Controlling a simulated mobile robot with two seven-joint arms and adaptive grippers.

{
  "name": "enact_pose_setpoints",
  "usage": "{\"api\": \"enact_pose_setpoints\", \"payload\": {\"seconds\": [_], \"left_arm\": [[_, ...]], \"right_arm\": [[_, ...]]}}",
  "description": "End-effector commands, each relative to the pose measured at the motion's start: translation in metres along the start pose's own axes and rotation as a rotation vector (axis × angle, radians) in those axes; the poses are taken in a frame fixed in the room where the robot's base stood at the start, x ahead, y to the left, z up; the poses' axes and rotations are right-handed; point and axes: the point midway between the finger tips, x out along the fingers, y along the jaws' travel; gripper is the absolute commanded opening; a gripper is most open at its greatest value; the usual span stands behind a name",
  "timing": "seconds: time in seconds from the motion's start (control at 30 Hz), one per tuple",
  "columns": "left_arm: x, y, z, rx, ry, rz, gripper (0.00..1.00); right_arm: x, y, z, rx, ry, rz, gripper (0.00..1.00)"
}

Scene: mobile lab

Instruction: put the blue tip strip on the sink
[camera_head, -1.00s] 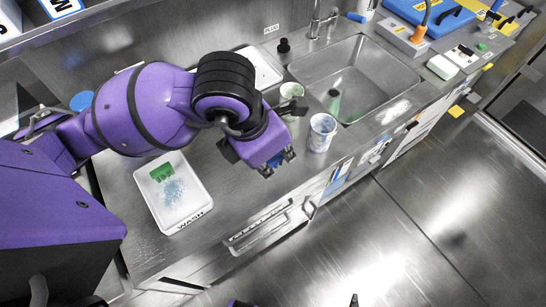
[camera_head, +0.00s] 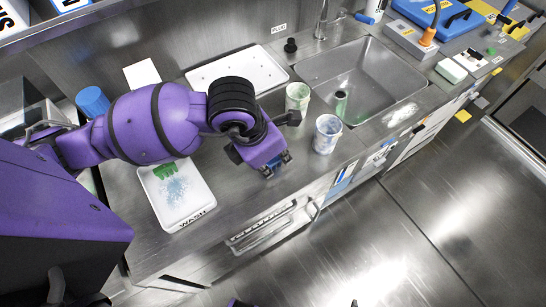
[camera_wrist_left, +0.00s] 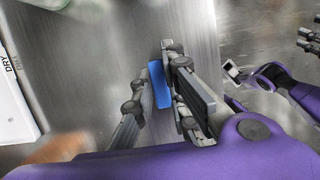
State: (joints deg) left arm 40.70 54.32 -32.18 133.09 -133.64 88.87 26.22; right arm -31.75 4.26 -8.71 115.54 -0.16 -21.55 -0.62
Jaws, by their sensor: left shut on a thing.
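My left gripper (camera_head: 274,168) is shut on the blue tip strip, holding it over the front edge of the counter, left of the sink. The strip (camera_wrist_left: 159,85) shows as a narrow blue bar between the fingers in the left wrist view. In the head view only a little blue shows by the fingertips. The steel sink (camera_head: 392,82) is set in the counter to the right of the gripper, with a green bottle (camera_head: 341,103) in it. Parts of my right arm show at the right of the left wrist view; its gripper's opening is unclear.
Two cups, one greenish (camera_head: 297,97) and one white-blue (camera_head: 327,134), stand between the gripper and the sink. A WASH tray (camera_head: 188,207) with a green piece lies to the left. A white tray (camera_head: 236,72) lies behind. A faucet (camera_head: 321,20) rises behind the sink.

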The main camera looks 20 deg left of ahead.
Motion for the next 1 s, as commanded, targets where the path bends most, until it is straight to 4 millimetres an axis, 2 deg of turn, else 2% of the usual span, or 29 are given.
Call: {"api": "enact_pose_setpoints", "payload": {"seconds": [0.03, 0.17, 0.47, 0.57, 0.67, 1.0], "left_arm": [[0.002, 0.0, -0.001, 0.0, 0.001, -0.001, 0.14], [0.001, 0.0, -0.001, 0.0, 0.0, 0.0, 0.31], [0.001, 0.0, 0.0, 0.0, 0.0, 0.0, 0.31], [-0.005, 0.0, 0.001, 0.0, -0.002, 0.001, 0.31], [-0.019, 0.0, 0.002, 0.001, -0.004, 0.0, 0.31], [-0.091, 0.001, 0.002, 0.001, -0.004, 0.003, 0.31]], "right_arm": [[0.001, 0.0, 0.002, -0.001, -0.002, 0.0, 0.4], [0.001, 0.0, 0.001, -0.001, -0.001, 0.0, 0.4], [0.0, 0.0, -0.004, -0.001, 0.007, 0.0, 0.4], [-0.001, 0.0, -0.007, 0.0, 0.011, 0.0, 0.4], [-0.001, 0.0, -0.008, 0.0, 0.012, 0.0, 0.4], [-0.004, 0.001, -0.011, 0.002, 0.016, 0.001, 0.4]]}}
